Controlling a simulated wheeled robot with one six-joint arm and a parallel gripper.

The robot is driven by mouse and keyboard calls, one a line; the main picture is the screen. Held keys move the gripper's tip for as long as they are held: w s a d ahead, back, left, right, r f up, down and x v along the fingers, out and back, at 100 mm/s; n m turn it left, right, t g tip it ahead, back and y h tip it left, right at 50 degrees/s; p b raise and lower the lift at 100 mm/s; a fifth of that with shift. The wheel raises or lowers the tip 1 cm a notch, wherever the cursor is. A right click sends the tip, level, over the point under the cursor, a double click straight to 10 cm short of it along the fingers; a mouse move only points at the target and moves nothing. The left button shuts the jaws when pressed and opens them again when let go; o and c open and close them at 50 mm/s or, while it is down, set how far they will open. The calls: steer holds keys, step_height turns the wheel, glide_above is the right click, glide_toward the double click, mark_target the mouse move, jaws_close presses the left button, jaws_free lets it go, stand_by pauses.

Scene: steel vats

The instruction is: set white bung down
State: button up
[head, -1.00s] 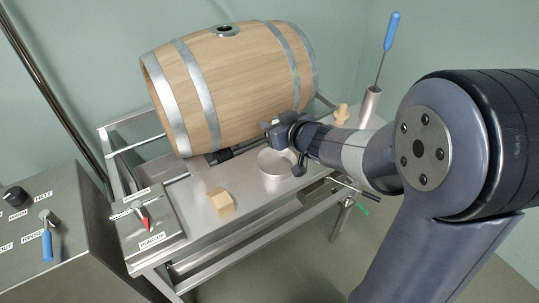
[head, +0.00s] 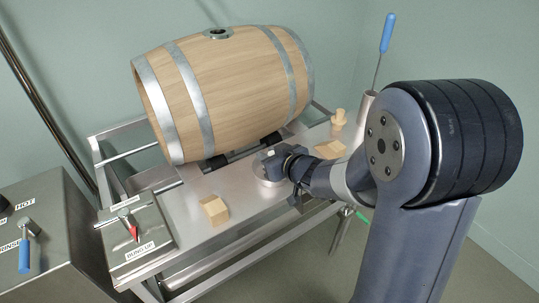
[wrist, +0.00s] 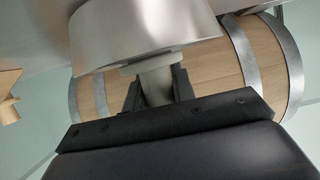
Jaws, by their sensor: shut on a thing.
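My gripper (head: 268,163) is shut on the white bung (head: 271,153), of which only a small pale bit shows in the head view. In the wrist view the pale grey-white bung (wrist: 156,84) stands between the two dark fingers, its wider end beside the steel dish (wrist: 145,35). In the head view the round steel dish (head: 266,181) is on the steel table in front of the barrel, partly hidden by my gripper. I cannot tell whether the bung touches the dish.
A wooden barrel (head: 220,95) with a steel-rimmed hole on top lies behind my gripper. Wooden blocks (head: 213,209) (head: 330,150) and a wooden bung (head: 338,117) are on the steel table (head: 190,200). A red lever (head: 130,229) stands at front left. A blue-handled tool (head: 387,35) rises at right.

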steer(key=o, duration=1)
steer(key=shift+f, duration=0.1)
steer(key=shift+r, duration=0.3)
steer(key=p+v, duration=0.3)
steer(key=v, duration=0.9)
steer(key=shift+f, duration=0.15)
